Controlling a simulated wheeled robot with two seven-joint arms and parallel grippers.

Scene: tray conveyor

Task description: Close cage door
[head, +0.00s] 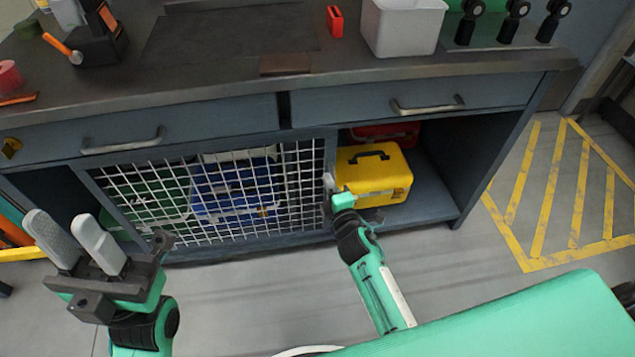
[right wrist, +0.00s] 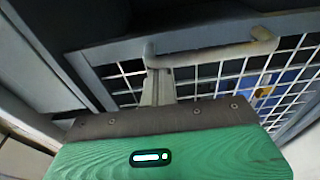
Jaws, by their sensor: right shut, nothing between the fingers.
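The cage door (head: 222,195) is a wire mesh panel in a blue-grey frame, at the left part of the workbench's lower cabinet. It looks close to the cabinet front; I cannot tell if it is fully flush. My right gripper (head: 329,183) is at the door's right edge. In the right wrist view its fingers (right wrist: 157,88) are shut and empty, pointing at the mesh, beside a pale bar handle (right wrist: 210,50) on the door. Whether they touch it is unclear. My left gripper (head: 75,232) is open and empty, in front of the bench at the left.
Behind the mesh are a blue crate (head: 235,188) and a green crate (head: 155,200). A yellow toolbox (head: 385,186) and a red box (head: 395,133) sit in the open bay to the right. Two drawers with handles (head: 428,105) lie above. The floor in front is clear.

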